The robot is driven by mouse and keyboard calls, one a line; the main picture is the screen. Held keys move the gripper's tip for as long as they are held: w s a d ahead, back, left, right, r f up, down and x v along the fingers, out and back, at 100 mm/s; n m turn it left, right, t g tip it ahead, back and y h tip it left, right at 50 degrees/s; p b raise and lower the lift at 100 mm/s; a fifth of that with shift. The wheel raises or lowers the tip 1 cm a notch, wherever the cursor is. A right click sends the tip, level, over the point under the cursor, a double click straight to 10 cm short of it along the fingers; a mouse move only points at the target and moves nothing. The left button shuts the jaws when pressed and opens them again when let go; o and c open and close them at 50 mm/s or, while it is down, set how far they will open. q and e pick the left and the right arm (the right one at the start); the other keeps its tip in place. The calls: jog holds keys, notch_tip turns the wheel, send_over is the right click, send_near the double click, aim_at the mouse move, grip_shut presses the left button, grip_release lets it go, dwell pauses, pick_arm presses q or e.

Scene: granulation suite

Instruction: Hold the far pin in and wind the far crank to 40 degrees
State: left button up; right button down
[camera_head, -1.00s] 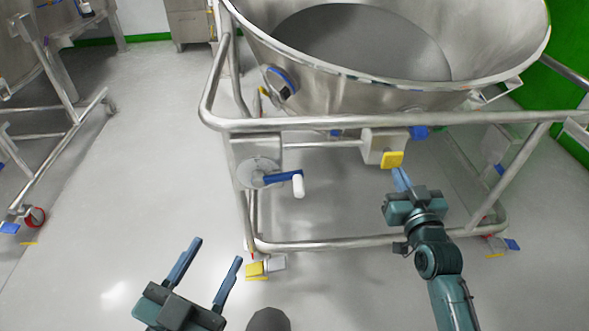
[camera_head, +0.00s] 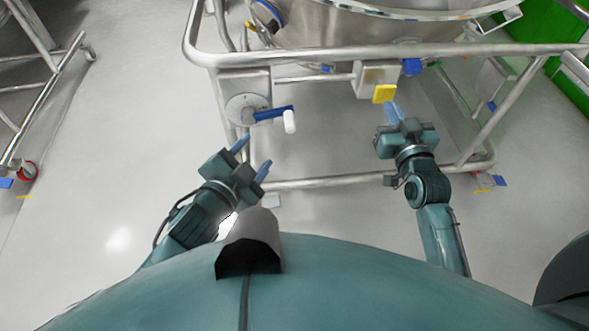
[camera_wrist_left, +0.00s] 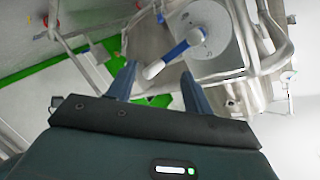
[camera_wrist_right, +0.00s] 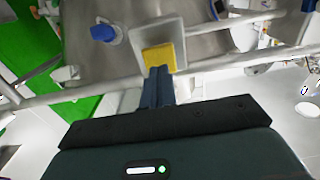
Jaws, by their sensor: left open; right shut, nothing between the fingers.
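The crank has a blue arm (camera_head: 272,114) on a round grey disc (camera_head: 243,108) and a white handle (camera_head: 289,121). Its arm points right in the head view. My left gripper (camera_head: 252,157) is open and empty, below and left of the handle. In the left wrist view the white handle (camera_wrist_left: 153,70) shows between and beyond the fingertips. The yellow pin head (camera_head: 384,93) sits on a grey box (camera_head: 372,77) on the frame. My right gripper (camera_head: 391,107) is shut and empty, its tips just below the yellow head (camera_wrist_right: 158,57); I cannot tell whether they touch.
A steel tube frame (camera_head: 330,55) carries the large vessel (camera_head: 370,32); its lower rail (camera_head: 330,182) runs behind my grippers. A blue knob (camera_head: 411,67) is right of the box. Another wheeled frame (camera_head: 48,95) stands left. The floor between is clear.

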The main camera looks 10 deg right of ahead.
aim_at(286, 127)
pick_arm(q)
jog(key=s+d+m, duration=0.5)
jog(key=d+m, duration=0.1)
jog(key=d, duration=0.2)
jog(key=shift+t+y, duration=0.3)
jog(key=shift+y, duration=0.1)
jog(key=w, duration=1.2)
jog(key=shift+w+a+r, duration=0.15)
jog(key=shift+w, duration=0.2)
pick_arm(e)
jog(key=shift+w, duration=0.15)
dwell(0.7)
jog(key=shift+w, duration=2)
pick_arm(q)
jog(key=c, duration=0.9)
